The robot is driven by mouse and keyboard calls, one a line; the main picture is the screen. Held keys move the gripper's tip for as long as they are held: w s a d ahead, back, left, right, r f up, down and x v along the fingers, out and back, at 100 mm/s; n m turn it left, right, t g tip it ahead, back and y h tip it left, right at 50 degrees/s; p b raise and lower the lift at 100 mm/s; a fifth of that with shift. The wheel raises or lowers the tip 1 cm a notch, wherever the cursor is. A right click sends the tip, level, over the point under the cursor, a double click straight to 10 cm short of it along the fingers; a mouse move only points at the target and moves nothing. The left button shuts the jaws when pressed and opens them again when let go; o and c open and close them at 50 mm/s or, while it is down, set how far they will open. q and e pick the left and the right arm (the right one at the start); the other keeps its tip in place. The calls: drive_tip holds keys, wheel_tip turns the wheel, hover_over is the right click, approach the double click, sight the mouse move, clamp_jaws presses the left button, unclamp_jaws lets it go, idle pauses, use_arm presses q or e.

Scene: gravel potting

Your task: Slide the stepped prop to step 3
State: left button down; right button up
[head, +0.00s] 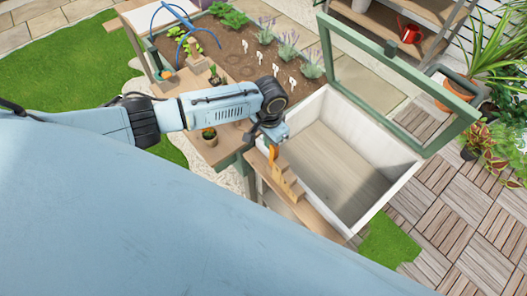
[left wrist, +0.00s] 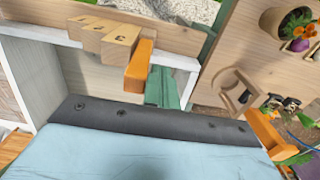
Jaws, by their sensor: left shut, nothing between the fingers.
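The stepped wooden prop (head: 288,181) lies on a wooden rail along the near-left side of the white box. An upright orange piece (head: 273,154) stands at its far end. In the left wrist view the prop's numbered steps (left wrist: 108,37) show beside the orange piece (left wrist: 139,66). My left gripper (head: 271,136) is shut and empty, just above or against the orange piece; contact cannot be told. Its fingertips are not clear in the left wrist view. The green lid frame (head: 326,52) stands raised over the white box (head: 398,187). My right gripper is out of view.
A soil bed (head: 236,57) with plants and white labels lies behind. A small potted cactus (head: 209,134) stands on the wooden bench left of the prop. Potted plants (head: 460,92) stand at the right. The box's floor looks bare.

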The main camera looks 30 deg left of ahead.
use_arm(q)
drive_tip(key=shift+s+d+p, duration=0.4)
drive_tip(key=shift+d+p, duration=0.05)
drive_tip(key=shift+d, duration=0.45)
drive_tip(key=shift+s+d+p, duration=0.35)
drive_tip(key=shift+d+p, duration=0.1)
drive_tip(key=shift+d, duration=0.45)
drive_tip(key=shift+s+d+p, duration=0.4)
drive_tip(key=shift+d+p, duration=0.05)
drive_tip(key=shift+d, duration=0.45)
drive_tip(key=shift+w+a, duration=0.2)
drive_tip(key=shift+a, duration=0.3)
drive_tip(key=shift+w+a, duration=0.2)
drive_tip(key=shift+a, duration=0.3)
wheel_tip(320, 180, up, 6)
drive_tip(key=p, duration=0.4)
hover_over(277, 150)
drive_tip(key=shift+r, duration=1)
